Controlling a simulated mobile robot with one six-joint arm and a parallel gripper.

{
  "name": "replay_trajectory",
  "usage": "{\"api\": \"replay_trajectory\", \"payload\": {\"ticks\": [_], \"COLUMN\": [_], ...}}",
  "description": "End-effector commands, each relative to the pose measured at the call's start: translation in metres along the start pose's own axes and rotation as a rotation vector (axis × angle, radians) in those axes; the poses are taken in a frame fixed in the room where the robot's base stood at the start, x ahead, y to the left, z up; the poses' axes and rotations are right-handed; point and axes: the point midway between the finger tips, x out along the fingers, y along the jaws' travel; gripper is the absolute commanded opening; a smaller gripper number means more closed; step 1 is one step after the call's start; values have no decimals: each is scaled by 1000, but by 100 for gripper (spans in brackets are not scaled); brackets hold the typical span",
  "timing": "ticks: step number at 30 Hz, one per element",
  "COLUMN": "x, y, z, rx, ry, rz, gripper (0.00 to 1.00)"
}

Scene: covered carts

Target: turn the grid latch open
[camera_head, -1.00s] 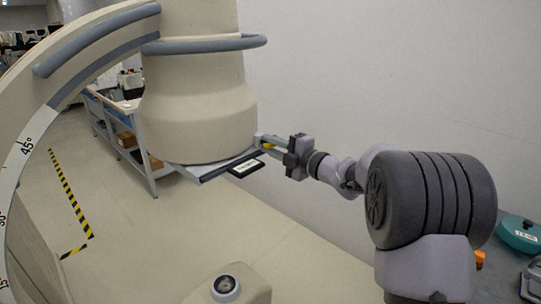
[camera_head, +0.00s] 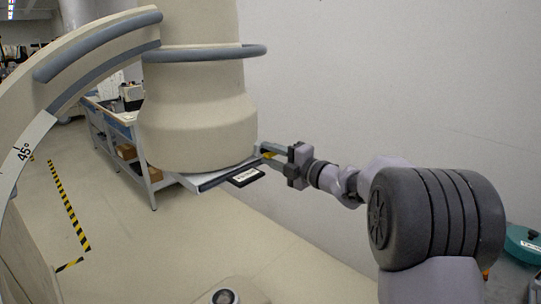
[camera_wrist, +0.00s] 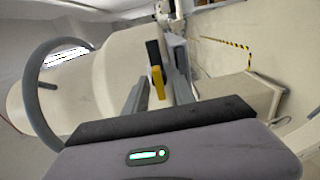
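The yellow latch lever (camera_wrist: 158,82), beside a black part, is under the large beige detector housing (camera_wrist: 115,75) in the wrist view. My gripper (camera_wrist: 160,92) is open, with one grey finger on either side of the lever. Gaps show between lever and fingers, so I see no grip on it. In the head view, my gripper (camera_head: 266,152) is at the right edge of the housing's underside, beside the flat grid tray (camera_head: 215,178). A small yellow bit (camera_head: 268,155) shows at the fingers there. The lever's exact angle is hard to tell.
A curved beige arm with a grey rail (camera_head: 100,45) stands at left. A black labelled plate (camera_head: 246,177) juts out below the tray. A shelved cart (camera_head: 125,150) stands behind. The pale wall (camera_head: 400,80) is at right; open floor lies in front.

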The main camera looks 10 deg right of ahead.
Motion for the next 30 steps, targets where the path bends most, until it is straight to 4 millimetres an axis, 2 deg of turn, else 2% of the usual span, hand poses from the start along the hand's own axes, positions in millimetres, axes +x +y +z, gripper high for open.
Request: {"api": "replay_trajectory", "payload": {"ticks": [7,11,14,24,27,30], "x": [-2,-17,-42,-143,-161,-171], "y": [0,1,3,3,2,1], "z": [0,1,2,1,1,0], "rx": [0,1,1,1,1,1], "ry": [0,-2,-4,-4,-3,-1], "rz": [0,-1,-1,0,-1,0], "gripper": [31,31,31,31,31,31]}}
